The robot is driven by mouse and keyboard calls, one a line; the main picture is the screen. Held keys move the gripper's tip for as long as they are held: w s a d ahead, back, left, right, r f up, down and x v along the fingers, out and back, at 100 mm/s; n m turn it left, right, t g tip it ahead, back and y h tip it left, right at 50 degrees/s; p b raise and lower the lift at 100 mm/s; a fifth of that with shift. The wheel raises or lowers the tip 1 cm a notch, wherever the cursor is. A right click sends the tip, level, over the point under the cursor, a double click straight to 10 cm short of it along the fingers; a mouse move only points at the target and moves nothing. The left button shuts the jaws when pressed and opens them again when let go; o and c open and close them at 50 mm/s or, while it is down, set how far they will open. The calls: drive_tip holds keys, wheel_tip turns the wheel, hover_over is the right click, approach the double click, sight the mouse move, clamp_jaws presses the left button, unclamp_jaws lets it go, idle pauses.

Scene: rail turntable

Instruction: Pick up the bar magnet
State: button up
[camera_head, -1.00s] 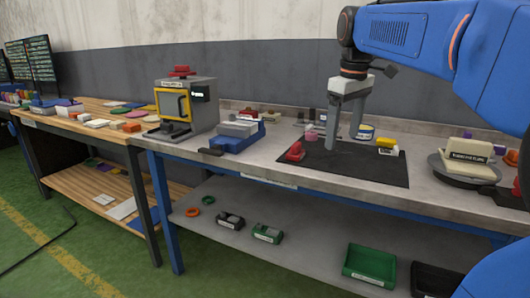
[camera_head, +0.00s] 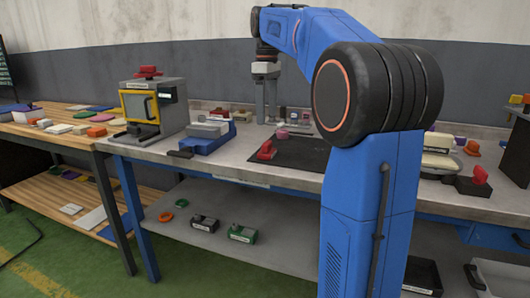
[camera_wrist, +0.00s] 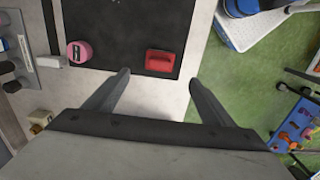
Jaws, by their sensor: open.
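I cannot pick out a bar magnet for certain. A small red block with a handle-like recess (camera_head: 265,150) lies on the left part of the black mat (camera_head: 307,156); it also shows in the wrist view (camera_wrist: 158,61). My gripper (camera_head: 266,122) is open and empty, above the bench near the mat's left end. In the wrist view my two fingers (camera_wrist: 159,79) are spread wide, with the red block just beyond the space between their tips. My arm hides the mat's right part in the head view.
A pink cylinder (camera_head: 282,134) stands near the mat, also in the wrist view (camera_wrist: 78,52). Left on the bench are a blue-grey device (camera_head: 208,136) and a grey box machine with a yellow-framed door (camera_head: 152,105). A red-topped black item (camera_head: 476,183) stands right. Green floor lies beyond the bench edge.

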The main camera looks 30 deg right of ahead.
sight(267, 142)
wheel_tip(267, 142, down, 12)
drive_tip(key=shift+f, duration=0.1)
idle(0.5)
drive_tip(key=c, duration=1.4)
wheel_tip(267, 142, up, 10)
drive_tip(key=shift+r, duration=0.1)
drive_tip(key=o, duration=0.7)
drive_tip(key=c, duration=0.3)
drive_tip(key=shift+c, duration=0.2)
